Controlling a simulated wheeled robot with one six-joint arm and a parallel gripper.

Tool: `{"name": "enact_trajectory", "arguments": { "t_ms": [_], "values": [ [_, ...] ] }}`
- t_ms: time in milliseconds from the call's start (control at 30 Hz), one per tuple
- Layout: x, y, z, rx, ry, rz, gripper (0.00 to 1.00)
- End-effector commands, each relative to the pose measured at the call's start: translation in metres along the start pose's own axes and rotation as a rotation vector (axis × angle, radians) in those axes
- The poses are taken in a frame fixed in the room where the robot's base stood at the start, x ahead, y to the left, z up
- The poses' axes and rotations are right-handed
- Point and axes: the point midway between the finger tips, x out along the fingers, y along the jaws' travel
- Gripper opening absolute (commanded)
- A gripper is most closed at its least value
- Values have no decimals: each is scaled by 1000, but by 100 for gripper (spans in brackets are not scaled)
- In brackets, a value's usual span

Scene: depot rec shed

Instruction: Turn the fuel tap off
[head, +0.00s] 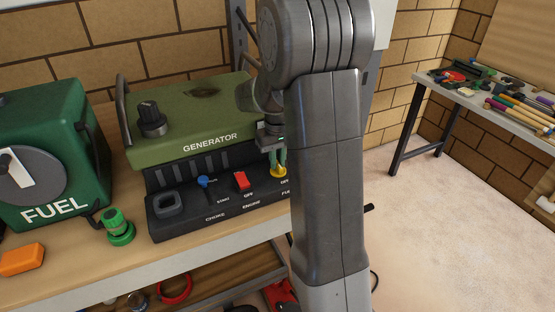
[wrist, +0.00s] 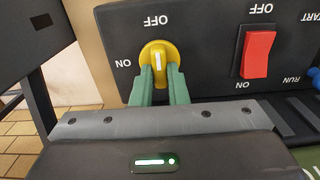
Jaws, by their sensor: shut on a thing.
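The fuel tap is a round yellow knob (wrist: 158,55) with a white line, on the front of the green generator (head: 190,115). In the wrist view the white line stands about upright, in line with the OFF label (wrist: 155,20) above it. The ON label (wrist: 123,63) is to its left. My gripper (wrist: 160,78) has its two green fingers shut on the knob, one on each side. In the head view the yellow tap (head: 278,172) shows below my fingers, and my arm hides the panel's right end.
A red engine rocker switch (wrist: 257,54) and a blue choke lever (head: 205,182) sit beside the tap. A green FUEL can (head: 45,150), a green cap piece (head: 118,227) and an orange block (head: 21,259) share the bench. A tool table (head: 495,105) stands at right.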

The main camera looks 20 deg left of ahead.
Motion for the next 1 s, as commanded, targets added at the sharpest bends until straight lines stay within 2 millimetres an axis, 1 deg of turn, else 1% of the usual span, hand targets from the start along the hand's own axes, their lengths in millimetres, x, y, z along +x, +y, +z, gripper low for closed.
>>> {"name": "enact_trajectory", "arguments": {
  "t_ms": [33,100,133,400,533,667,800,1000],
  "values": [
    [-1,0,-1,1,3,0,19],
    [-1,0,-1,1,3,0,33],
    [-1,0,-1,1,2,0,35],
    [-1,0,0,0,2,0,35],
    [-10,0,-1,0,3,0,35],
    [-32,0,-1,0,7,1,35],
    [-66,0,-2,0,8,1,35],
    [-108,0,-1,0,7,1,35]
  ]
}}
